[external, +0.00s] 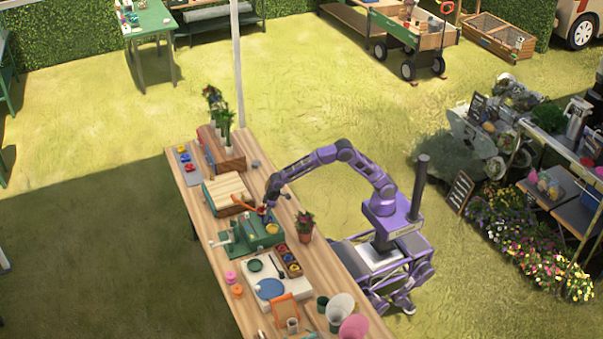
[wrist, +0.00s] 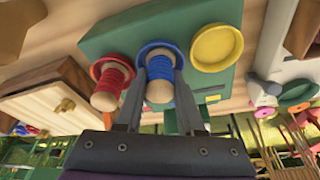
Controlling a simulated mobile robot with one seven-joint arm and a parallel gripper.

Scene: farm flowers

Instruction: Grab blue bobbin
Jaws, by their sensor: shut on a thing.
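The blue bobbin (wrist: 159,66) stands on a peg of a green block (wrist: 130,30) in the wrist view, with a wooden peg end showing through it. My gripper (wrist: 158,80) is shut on the blue bobbin, one finger on each side. A red bobbin (wrist: 111,77) sits on a peg just left of it, close to the left finger. A yellow disc (wrist: 216,47) lies on the block to the right. In the external view my gripper (external: 268,205) is at the green machine (external: 250,236) on the wooden table; the blue bobbin is too small to make out there.
A wooden box (external: 228,190) stands behind the green machine. A potted plant (external: 305,226) stands near my arm. A tray of colored pieces (external: 288,262) and a white board (external: 276,293) lie toward the table's front. Pink and orange spools (external: 231,278) lie at the left edge.

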